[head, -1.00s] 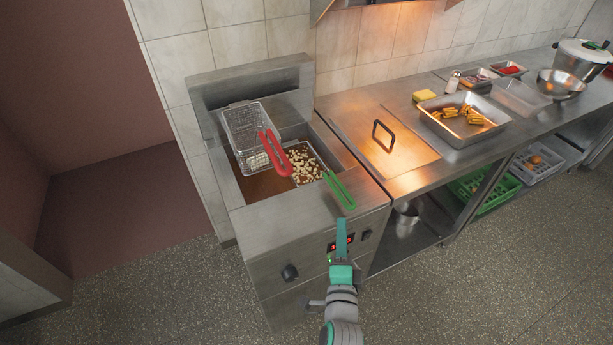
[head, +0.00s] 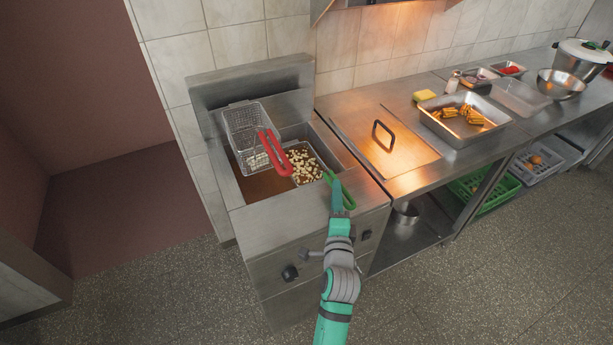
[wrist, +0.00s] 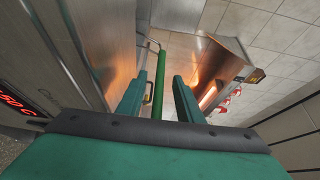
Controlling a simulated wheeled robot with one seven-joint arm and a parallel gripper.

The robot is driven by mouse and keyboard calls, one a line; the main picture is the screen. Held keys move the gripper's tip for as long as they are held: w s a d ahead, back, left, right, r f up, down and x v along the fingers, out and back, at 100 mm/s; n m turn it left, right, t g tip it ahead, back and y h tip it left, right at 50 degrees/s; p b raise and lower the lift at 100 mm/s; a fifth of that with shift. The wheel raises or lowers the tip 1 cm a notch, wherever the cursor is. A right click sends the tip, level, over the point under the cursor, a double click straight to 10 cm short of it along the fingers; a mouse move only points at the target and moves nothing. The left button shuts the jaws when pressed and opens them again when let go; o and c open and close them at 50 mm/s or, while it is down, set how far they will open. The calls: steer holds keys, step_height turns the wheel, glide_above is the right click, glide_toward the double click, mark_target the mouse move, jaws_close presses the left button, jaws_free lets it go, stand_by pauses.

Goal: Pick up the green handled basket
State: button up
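The green-handled basket (head: 305,165) sits low in the fryer well, with pale cut pieces in it. Its green handle (head: 347,192) sticks out over the fryer's front edge. My gripper (head: 337,187) is at this handle in the head view.
A red-handled basket (head: 247,133) is raised at the fryer's left, its red handle (head: 275,153) close to the green-handled basket. A lid with a black handle (head: 384,135) lies on the counter to the right. A tray of yellow pieces (head: 464,118) stands farther right.

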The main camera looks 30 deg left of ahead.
steer(key=shift+x, duration=1.4)
jaws_close()
steer(key=shift+r, duration=0.1)
step_height(320, 180, up, 10)
